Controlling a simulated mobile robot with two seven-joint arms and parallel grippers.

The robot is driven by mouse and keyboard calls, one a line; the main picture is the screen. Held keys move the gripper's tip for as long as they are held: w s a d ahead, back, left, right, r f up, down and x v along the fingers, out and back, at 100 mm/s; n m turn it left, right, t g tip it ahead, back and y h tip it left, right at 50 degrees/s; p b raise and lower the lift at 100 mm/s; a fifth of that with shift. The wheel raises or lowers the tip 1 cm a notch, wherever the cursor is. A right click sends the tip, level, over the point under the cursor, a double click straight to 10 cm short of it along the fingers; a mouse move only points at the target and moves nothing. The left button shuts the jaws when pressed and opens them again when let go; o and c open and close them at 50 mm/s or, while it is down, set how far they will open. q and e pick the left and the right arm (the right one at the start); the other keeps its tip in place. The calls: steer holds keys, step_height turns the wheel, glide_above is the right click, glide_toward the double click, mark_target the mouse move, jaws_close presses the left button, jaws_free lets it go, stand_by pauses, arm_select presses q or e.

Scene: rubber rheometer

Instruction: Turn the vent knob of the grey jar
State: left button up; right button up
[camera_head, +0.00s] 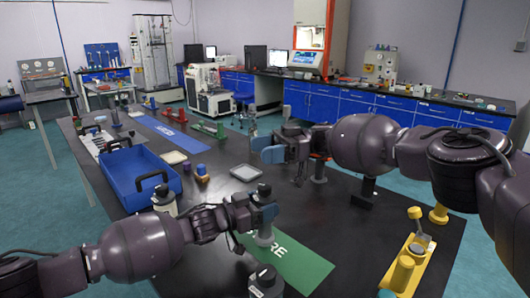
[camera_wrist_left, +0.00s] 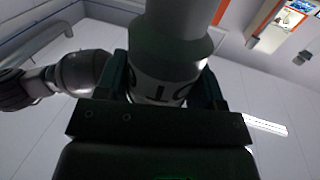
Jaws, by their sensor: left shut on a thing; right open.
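My left gripper (camera_head: 264,213) is shut on a grey jar (camera_head: 265,238) above the green mat (camera_head: 290,262). In the left wrist view the jar (camera_wrist_left: 168,62) sits between the fingers, with a white lettered band and a wider shoulder beside a narrower cylinder. Its vent knob cannot be made out. The fingers and wrist hide part of the jar in the head view. My right gripper (camera_head: 266,149) is open and empty, higher and farther back, with its fingers toward the left. A second grey vessel (camera_head: 267,281) with a pale label stands at the front edge of the picture.
A blue tray (camera_head: 135,178) with black handles and a dark-topped bottle (camera_head: 164,199) are left of my left gripper. Pale square dishes (camera_head: 245,173) and a small purple-topped block (camera_head: 201,172) lie behind it. A yellow stand (camera_head: 409,264) is at right. Black table is clear between mat and stand.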

steer(key=m+y, duration=0.1)
steer(key=m+t+y, duration=0.1)
steer(key=m+y, duration=0.1)
steer(key=shift+w+d+t, duration=0.1)
steer(key=shift+w+t, duration=0.05)
steer(key=shift+t, duration=0.15)
steer(key=w+d+f+m+t+y, duration=0.1)
steer(key=d+m+t, duration=0.2)
steer(key=m+t, duration=0.8)
steer(key=w+d+f+m+t, duration=0.1)
steer(key=w+d+m+t, duration=0.15)
steer(key=m+t, duration=0.85)
steer(key=m+g+h, duration=0.4)
steer(key=m+h, duration=0.4)
steer(key=m, duration=1.7)
glide_toward(269, 189)
steer(key=x, duration=1)
steer(key=shift+w+a, duration=0.2)
steer(key=shift+w, duration=0.1)
